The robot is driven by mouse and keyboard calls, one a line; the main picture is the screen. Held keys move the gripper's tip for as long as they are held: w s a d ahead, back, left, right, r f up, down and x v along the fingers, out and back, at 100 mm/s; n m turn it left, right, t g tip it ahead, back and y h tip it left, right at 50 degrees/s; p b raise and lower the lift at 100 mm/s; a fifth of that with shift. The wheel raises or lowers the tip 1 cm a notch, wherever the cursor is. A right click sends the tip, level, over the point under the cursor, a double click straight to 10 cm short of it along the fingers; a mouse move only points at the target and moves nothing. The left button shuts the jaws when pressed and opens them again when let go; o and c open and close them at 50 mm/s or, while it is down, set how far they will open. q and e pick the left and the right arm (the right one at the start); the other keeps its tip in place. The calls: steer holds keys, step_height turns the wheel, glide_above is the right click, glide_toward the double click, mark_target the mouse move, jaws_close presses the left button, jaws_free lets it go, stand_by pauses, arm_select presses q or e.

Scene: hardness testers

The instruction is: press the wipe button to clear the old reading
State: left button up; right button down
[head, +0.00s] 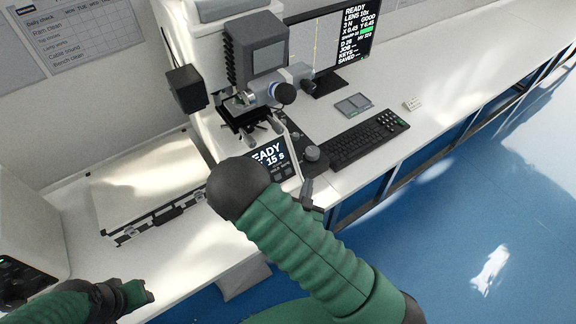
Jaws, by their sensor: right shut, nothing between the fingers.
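The hardness tester (257,62) stands on the bench with its front panel (270,157) lit, showing "READY" and "15 s", partly hidden by my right arm. Small keys (282,172) sit below that display; I cannot read which is the wipe button. The monitor (352,38) shows "READY", "GOOD" and several reading lines. My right gripper (308,187) is shut and empty, just right of the panel at the bench's front edge, partly hidden behind my arm. My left gripper (140,293) is low at the left, away from the tester; its jaws are unclear.
A black keyboard (370,139), a grey pad (353,104) and a small pale block (412,103) lie right of the tester. A dark knob (312,152) stands beside the panel. A flat white case (148,190) lies at left. The right bench end is clear.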

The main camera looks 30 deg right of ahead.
mark_target(288, 171)
steer(key=w+f+b, duration=0.1)
steer(key=w, duration=0.1)
steer(key=w+f+b, duration=0.1)
steer(key=w+f, duration=0.1)
steer(key=w, duration=0.1)
steer(key=w+f+b, duration=0.1)
steer(key=w+b, duration=0.1)
steer(key=shift+w+a+f, duration=0.25)
steer(key=shift+w+f, duration=0.1)
steer(key=shift+f, duration=0.05)
steer(key=shift+d, duration=0.1)
stand_by(1.9)
steer(key=shift+w+f, duration=0.1)
steer(key=shift+w, duration=0.25)
